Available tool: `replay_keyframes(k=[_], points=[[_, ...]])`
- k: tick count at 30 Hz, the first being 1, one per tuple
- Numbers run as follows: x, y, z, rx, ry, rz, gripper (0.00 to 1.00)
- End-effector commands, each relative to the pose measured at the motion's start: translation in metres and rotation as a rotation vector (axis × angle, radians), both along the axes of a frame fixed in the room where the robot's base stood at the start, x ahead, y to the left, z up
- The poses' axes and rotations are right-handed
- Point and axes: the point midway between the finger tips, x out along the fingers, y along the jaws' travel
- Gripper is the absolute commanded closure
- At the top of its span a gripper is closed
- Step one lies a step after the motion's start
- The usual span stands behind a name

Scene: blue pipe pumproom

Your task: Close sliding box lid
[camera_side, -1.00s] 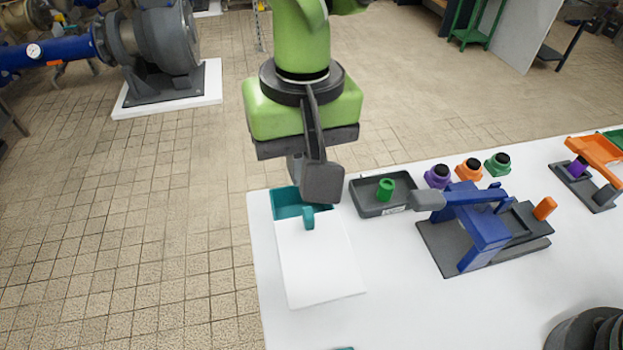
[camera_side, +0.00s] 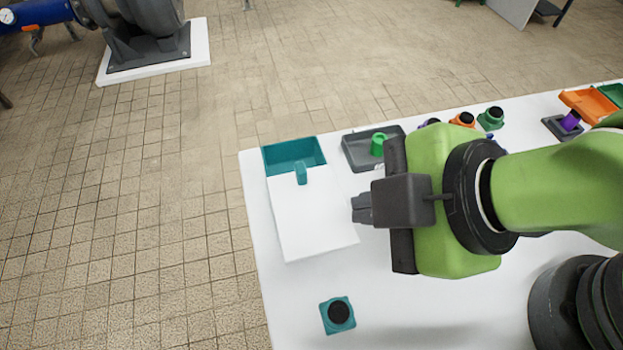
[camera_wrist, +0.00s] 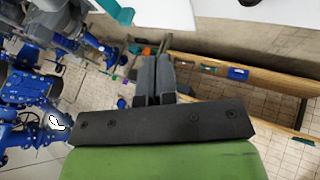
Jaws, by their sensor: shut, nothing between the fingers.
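The box (camera_side: 292,153) is teal and stands at the table's far left corner. Its white sliding lid (camera_side: 311,220) extends from the box toward the near side, leaving the teal inside open at the far end. A teal upright handle (camera_side: 301,173) stands at the lid's far edge. My gripper (camera_side: 358,209) is shut and empty, just right of the lid and pointing left. In the wrist view, the shut fingers (camera_wrist: 155,72) are near a white surface, with a teal part (camera_wrist: 113,12) at the top edge. Contact with the lid cannot be told.
A grey tray (camera_side: 357,152) with a green piece (camera_side: 378,144) sits right of the box. A teal block with a black top (camera_side: 338,315) lies nearer. Orange (camera_side: 462,119) and green (camera_side: 490,118) black-topped pieces stand farther right. The table between lid and teal block is clear.

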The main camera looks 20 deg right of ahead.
Motion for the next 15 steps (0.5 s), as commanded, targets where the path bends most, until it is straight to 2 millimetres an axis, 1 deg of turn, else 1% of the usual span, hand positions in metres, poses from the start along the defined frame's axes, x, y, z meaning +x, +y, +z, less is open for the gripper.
replay_keyframes(k=[5, 15], points=[[0.011, 0.008, -0.020, -0.004, 0.005, -0.003, 1.00], [0.042, 0.033, -0.072, 0.000, 0.005, -0.004, 1.00]])
